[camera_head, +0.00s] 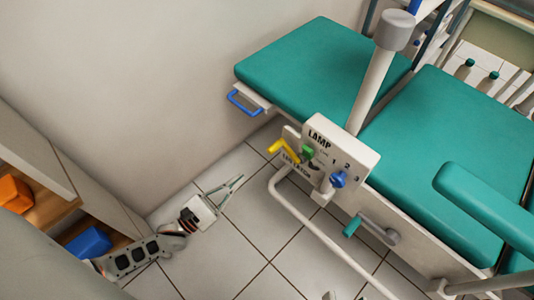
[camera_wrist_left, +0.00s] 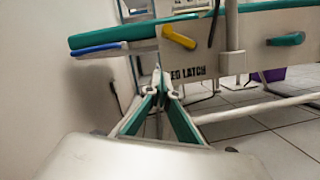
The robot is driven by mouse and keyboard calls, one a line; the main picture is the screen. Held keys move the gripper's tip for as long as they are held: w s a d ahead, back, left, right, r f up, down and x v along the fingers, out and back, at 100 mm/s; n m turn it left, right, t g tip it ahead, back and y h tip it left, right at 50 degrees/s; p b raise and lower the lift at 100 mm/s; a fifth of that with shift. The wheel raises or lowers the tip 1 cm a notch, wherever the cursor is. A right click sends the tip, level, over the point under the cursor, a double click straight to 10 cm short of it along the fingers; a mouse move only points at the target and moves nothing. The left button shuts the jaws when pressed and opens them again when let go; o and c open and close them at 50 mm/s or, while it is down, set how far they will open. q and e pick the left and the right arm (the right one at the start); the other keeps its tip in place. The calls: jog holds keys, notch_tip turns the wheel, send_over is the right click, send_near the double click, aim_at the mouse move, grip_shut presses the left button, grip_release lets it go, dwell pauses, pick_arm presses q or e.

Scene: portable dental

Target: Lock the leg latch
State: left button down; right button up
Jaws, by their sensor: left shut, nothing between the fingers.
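The leg latch is a yellow lever (camera_head: 284,150) on the pale side panel of the green dental chair, beside the partly hidden lettering "LEG LATCH" (camera_head: 297,161). In the left wrist view the yellow lever (camera_wrist_left: 179,38) slants above that lettering (camera_wrist_left: 187,73). My left gripper (camera_head: 240,180) is over the tiled floor, left of and below the lever in the head view, apart from it. In the left wrist view its fingers (camera_wrist_left: 161,92) come together at the tips, with nothing between them. My right gripper is not seen.
A panel marked LAMP (camera_head: 340,145) carries a green piece (camera_head: 307,152) and a blue knob (camera_head: 338,179). A blue handle (camera_head: 244,103) sits at the leg rest's end. A white tube rail (camera_head: 310,228) runs below. Shelves with orange (camera_head: 15,194) and blue (camera_head: 88,243) bins stand left.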

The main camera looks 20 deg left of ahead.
pick_arm(q)
jog(key=shift+w, duration=0.1)
jog(key=w+d+r, duration=0.5)
jog(key=w+r, duration=0.1)
jog(key=w, duration=0.2)
jog(key=shift+d, duration=0.25)
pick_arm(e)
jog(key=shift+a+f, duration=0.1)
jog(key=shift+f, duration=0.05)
pick_arm(q)
jog(key=shift+w, duration=0.1)
